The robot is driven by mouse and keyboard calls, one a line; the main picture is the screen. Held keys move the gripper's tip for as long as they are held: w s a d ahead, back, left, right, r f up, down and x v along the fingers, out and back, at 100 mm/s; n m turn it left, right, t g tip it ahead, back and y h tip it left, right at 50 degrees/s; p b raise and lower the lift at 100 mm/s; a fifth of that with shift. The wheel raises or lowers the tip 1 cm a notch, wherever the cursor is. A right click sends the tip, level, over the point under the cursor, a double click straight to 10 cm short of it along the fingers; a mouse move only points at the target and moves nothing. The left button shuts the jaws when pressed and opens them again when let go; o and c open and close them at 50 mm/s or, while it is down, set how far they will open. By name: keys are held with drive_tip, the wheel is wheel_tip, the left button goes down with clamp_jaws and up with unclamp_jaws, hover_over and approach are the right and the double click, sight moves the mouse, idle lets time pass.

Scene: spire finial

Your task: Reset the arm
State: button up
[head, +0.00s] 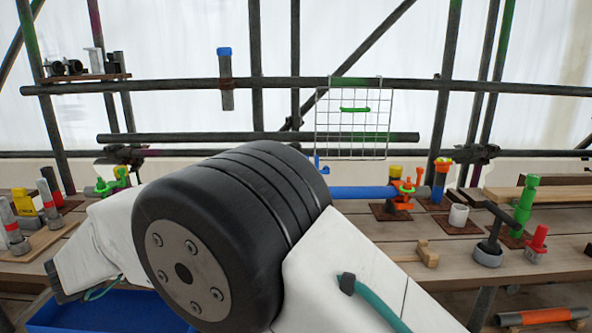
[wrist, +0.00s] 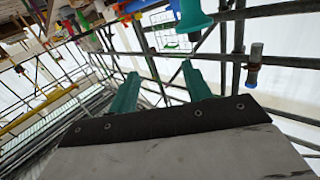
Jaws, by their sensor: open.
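My gripper (wrist: 160,69) shows in the wrist view with its two teal fingers spread apart. Nothing is between them, and they touch nothing that I can see. My white arm with its large black joint fills the middle of the head view. The gripper's fingers cannot be made out in the head view. The wrist view is tilted, with scaffold poles and white sheeting beyond the fingers.
A plank bench (head: 385,250) runs behind my arm, holding a white cup (head: 458,215), a green fitting (head: 524,205) and a blue pipe (head: 362,192). A wire grid (head: 353,145) and a blue-capped tube (head: 227,98) hang on scaffold poles. A blue bin (head: 105,312) is lower left.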

drive_tip(key=w+a+f+n+y, duration=0.1)
drive_tip(key=w+a+n+y, duration=0.1)
drive_tip(key=a+n+y, duration=0.45)
drive_tip(key=w+a+f+n+y, duration=0.2)
drive_tip(key=a+n+y, duration=0.15)
drive_tip(key=y, duration=0.65)
drive_tip(key=s+d+r+g+h, duration=0.1)
drive_tip(key=s+d+g, duration=0.3)
drive_tip(key=s+d, duration=0.7)
drive_tip(key=s+d+r+g+h, duration=0.2)
drive_tip(key=s+d, duration=0.9)
drive_tip(key=d, duration=1.8)
drive_tip(key=s+d+r+m+g+h, duration=0.1)
drive_tip(key=s+d+r+g+h, duration=0.1)
drive_tip(key=s+d+g, duration=0.4)
drive_tip(key=s+d+r, duration=0.1)
drive_tip(key=s+d, duration=0.4)
drive_tip(key=d, duration=0.9)
drive_tip(key=shift+s+d+r, duration=0.2)
drive_tip(key=shift+d, duration=0.1)
